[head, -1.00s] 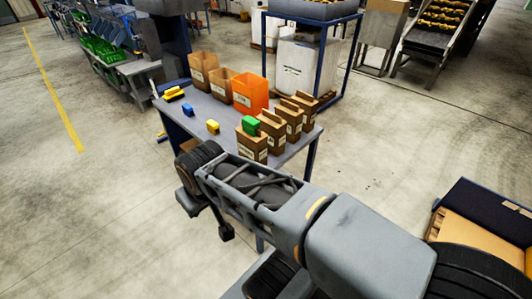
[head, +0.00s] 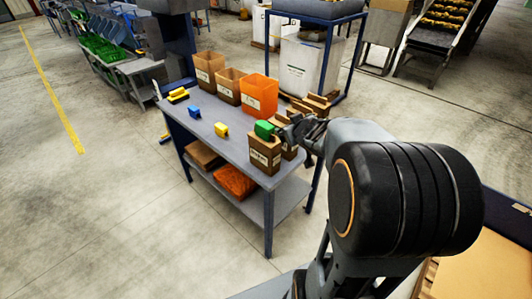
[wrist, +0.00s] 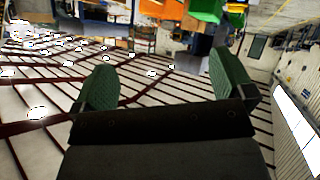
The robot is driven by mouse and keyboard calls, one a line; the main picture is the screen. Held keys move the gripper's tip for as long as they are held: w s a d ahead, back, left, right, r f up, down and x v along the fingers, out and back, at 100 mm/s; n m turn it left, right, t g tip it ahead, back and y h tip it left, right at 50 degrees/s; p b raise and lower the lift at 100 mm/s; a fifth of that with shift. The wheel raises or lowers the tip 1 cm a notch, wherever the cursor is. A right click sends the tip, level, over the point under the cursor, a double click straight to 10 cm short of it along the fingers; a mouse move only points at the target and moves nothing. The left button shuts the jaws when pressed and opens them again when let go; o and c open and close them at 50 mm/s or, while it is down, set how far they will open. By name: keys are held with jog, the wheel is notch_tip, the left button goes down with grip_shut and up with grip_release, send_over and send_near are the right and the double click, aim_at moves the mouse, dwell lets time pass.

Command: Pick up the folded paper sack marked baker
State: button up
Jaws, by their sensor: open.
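A row of upright brown paper sacks stands along the near right edge of the grey table. The front sack (head: 264,156) carries a white label too small to read, so I cannot tell which sack is marked baker. My gripper (head: 290,130) is over this row, just right of a green block (head: 264,129) at the front sack's top. My arm partly hides the sacks behind. In the wrist view my gripper (wrist: 160,66) is open, with two green-padded fingers wide apart and nothing between them. Orange and green shapes show at the top of that view, beyond the fingers.
Two open brown bags (head: 209,69) and an orange bag (head: 260,94) stand along the table's far side. Blue (head: 194,112) and yellow (head: 221,129) blocks lie on the tabletop (head: 205,134). The lower shelf holds a brown item (head: 203,155) and an orange one (head: 236,181).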

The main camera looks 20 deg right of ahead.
aim_at(269, 137)
notch_tip(269, 137, down, 7)
jog(key=d+n+y, duration=0.1)
jog(key=n+y, duration=0.2)
jog(key=y, duration=0.5)
jog(key=shift+n, duration=0.3)
jog(key=x, duration=0.8)
jog(key=shift+w+d+f, duration=0.1)
jog(key=shift+w, duration=0.05)
jog(key=shift+p+x, duration=0.35)
jog(key=shift+x, duration=2.3)
jog(key=c, duration=1.8)
jog(key=shift+w+r, duration=0.15)
jog(key=shift+r, duration=0.2)
jog(key=shift+c, duration=0.3)
